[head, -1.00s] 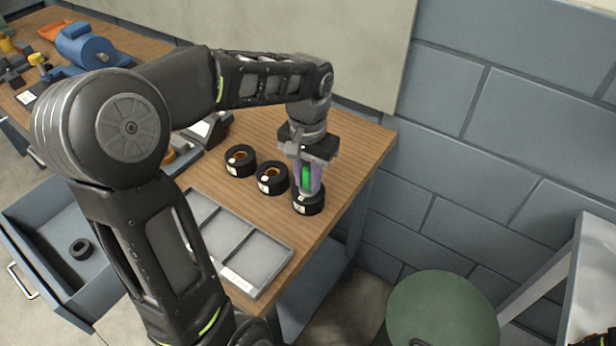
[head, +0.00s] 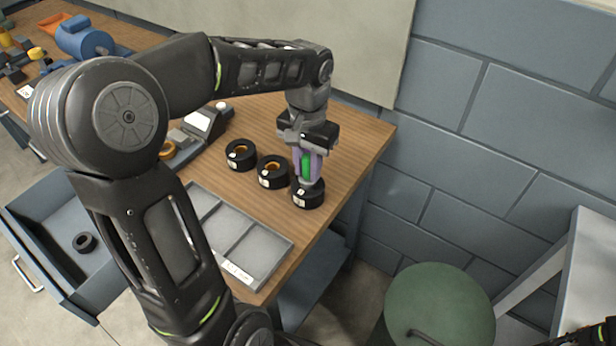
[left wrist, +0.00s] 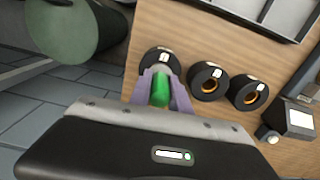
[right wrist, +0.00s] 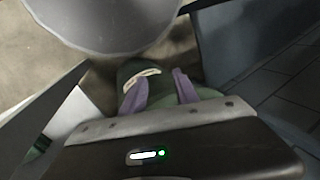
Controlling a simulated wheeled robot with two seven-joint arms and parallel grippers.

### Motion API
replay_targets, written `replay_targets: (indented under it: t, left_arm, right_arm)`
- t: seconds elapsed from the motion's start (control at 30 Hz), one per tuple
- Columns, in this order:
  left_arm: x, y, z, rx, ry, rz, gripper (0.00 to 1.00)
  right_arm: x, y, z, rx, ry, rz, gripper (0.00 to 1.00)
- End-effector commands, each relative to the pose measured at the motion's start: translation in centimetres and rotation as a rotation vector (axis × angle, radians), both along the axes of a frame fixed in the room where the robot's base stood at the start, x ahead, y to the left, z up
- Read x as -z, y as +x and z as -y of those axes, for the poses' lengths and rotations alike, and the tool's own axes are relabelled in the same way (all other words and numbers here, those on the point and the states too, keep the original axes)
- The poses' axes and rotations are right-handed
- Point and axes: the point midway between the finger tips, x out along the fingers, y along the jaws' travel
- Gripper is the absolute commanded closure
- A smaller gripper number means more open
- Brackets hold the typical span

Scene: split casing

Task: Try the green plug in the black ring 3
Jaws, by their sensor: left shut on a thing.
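My left gripper (head: 308,178) points down and is shut on the green plug (head: 306,167), which shows between its purple fingers. The plug stands over the front-right black ring (head: 309,198), its lower end at the ring's top. I cannot tell how deep it sits, since the fingers hide the opening. In the left wrist view the plug (left wrist: 160,90) covers part of this ring (left wrist: 160,58). Two other black rings (head: 241,156) (head: 272,173) stand in line with it, with orange-brown insides. My right gripper (right wrist: 160,88) is open and empty in the right wrist view, away from the rings.
A grey compartment tray (head: 285,250) lies in front of the rings. A device with a screen (head: 200,122) stands behind left. An open drawer (head: 50,222) holds a small dark ring (head: 84,242). A green drum (head: 440,300) stands right of the table.

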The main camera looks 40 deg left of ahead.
Motion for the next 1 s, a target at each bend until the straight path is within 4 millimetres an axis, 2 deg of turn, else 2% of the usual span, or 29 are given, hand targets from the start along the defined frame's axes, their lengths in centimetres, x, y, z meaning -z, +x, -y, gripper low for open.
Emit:
replay_targets:
  t: [0.7,1.0]
  left_arm:
    - [-2.5,0.0,0.0,0.001,0.000,0.001,1.00]
    - [-2.6,0.0,0.0,0.000,0.000,0.001,1.00]
  right_arm:
    - [-2.0,0.0,0.0,0.000,0.000,0.000,0.64]
    - [-2.0,0.0,0.0,0.000,0.000,0.000,0.64]
